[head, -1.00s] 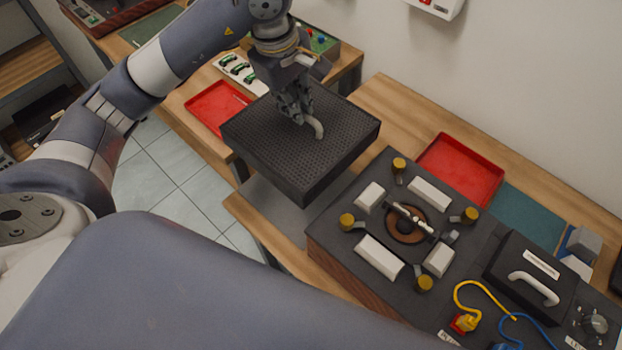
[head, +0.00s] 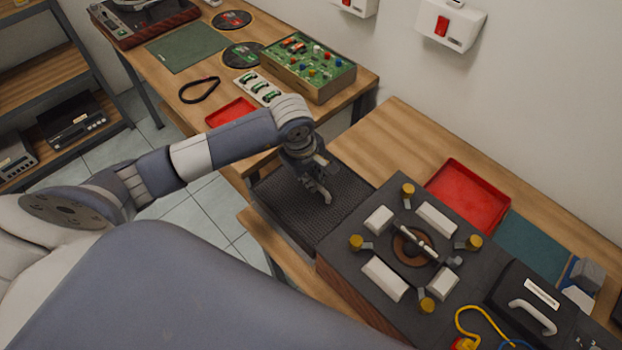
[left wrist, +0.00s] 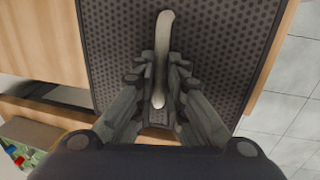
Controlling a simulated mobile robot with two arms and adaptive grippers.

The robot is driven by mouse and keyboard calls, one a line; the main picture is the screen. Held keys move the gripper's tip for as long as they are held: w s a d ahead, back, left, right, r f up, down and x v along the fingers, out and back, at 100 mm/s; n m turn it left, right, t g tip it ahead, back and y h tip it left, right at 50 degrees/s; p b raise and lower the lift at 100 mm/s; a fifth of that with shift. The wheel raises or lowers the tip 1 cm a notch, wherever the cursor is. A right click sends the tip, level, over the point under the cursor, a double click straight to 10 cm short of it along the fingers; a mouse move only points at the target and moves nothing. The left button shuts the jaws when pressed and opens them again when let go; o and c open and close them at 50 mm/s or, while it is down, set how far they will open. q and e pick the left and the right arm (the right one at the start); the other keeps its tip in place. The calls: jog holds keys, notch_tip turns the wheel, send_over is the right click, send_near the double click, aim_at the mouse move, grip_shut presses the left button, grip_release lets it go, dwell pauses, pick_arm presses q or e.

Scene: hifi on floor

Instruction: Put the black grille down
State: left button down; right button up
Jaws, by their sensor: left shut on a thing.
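The black grille (head: 345,197) is a dark perforated panel with a pale curved handle (head: 326,195) on its top. It lies low and about level at the left end of the right-hand bench, left of the dark unit with white pads. My left gripper (head: 318,186) is shut on the handle from above. In the left wrist view the fingers (left wrist: 162,88) close on both sides of the handle (left wrist: 165,35), with the perforated grille (left wrist: 215,50) below. Whether the grille's underside touches the bench is hidden. My right gripper is not in view.
The dark unit (head: 352,265) with white pads stands close to the grille's right side. A red tray (head: 467,196) lies behind it. A green circuit board in a wooden box (head: 308,68) and a small red tray (head: 231,113) are on the left bench. Bare wood (head: 400,140) lies behind the grille.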

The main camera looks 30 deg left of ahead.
pick_arm(q)
notch_tip(320, 180, down, 2)
jog(key=shift+f, duration=0.1)
jog(key=shift+f, duration=0.15)
jog(key=c, duration=1.7)
grip_release()
jog(key=shift+o, duration=0.2)
